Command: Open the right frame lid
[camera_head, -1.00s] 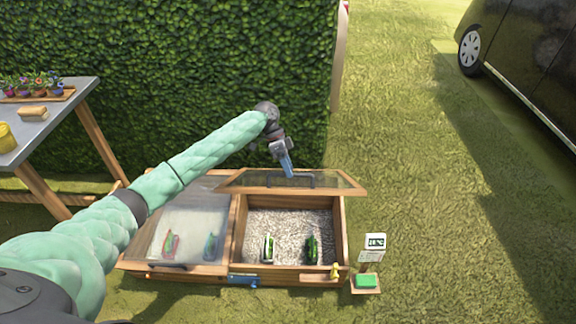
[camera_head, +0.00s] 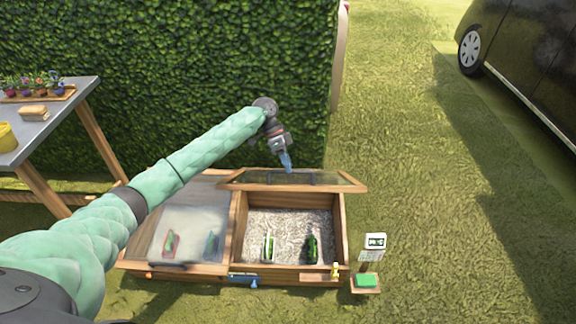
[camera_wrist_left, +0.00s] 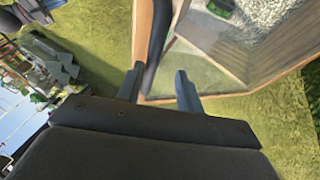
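The wooden cold frame has two glazed lids. The right frame lid (camera_head: 330,179) stands raised at the back of its compartment, leaving that side open. Its dark bar handle also shows in the left wrist view (camera_wrist_left: 158,35). My left gripper (camera_head: 287,164) is at the raised lid, close by the handle. In the left wrist view its two fingers (camera_wrist_left: 158,85) are apart, with the handle's end at the gap between them and a space beside the right finger. The left frame lid (camera_head: 187,232) lies closed. My right gripper is not in view.
Green packets lie on gravel in the open right compartment (camera_head: 290,222). A small sign (camera_head: 374,242) with a green block stands at the front right. A hedge (camera_head: 200,70) rises behind.

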